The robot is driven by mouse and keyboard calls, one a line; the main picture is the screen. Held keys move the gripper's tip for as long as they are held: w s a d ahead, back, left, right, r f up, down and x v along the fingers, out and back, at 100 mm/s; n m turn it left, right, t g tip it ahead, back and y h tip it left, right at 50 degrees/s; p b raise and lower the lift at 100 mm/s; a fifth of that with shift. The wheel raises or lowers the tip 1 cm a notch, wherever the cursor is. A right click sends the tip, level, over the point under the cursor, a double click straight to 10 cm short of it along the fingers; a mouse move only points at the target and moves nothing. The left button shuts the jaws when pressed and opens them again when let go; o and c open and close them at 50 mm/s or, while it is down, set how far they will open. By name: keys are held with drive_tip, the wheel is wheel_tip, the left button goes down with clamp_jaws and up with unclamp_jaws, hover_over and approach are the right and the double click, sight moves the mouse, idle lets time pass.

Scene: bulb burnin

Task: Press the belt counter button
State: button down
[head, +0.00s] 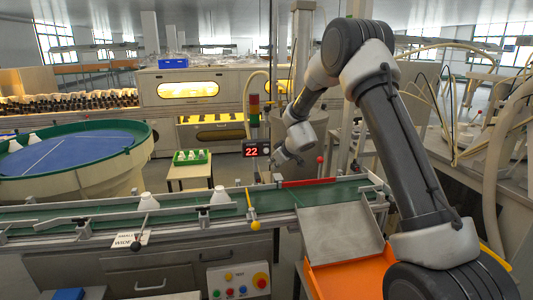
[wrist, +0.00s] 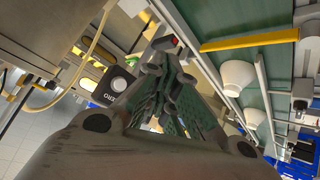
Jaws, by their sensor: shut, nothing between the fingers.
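The belt counter (head: 257,149) shows a red 22 below a signal light post in the head view. In the wrist view a dark box (wrist: 127,77) carries a pale round button (wrist: 118,84), with a label by it that seems to read ZERO. My gripper (head: 281,160) is just right of the counter in the head view. Its fingers (wrist: 165,66) are shut and empty in the wrist view. The button is left of the fingers there, apart from them as far as I can tell. The button cannot be made out in the head view.
The green conveyor belt (head: 105,211) carries white bulbs (head: 220,196) and has a yellow lever (head: 254,225) at its front rail. A metal chute (head: 341,236) stands above an orange bin (head: 350,278). A small table (head: 190,172) with a green tray stands behind the belt.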

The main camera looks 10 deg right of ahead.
drive_tip(key=w, duration=0.6)
drive_tip(key=shift+w, duration=0.4)
idle(1.1)
drive_tip(key=shift+w, duration=0.4)
drive_tip(key=shift+w, duration=0.4)
idle(0.4)
drive_tip(key=shift+s, duration=0.8)
drive_tip(key=s, duration=0.5)
idle(0.5)
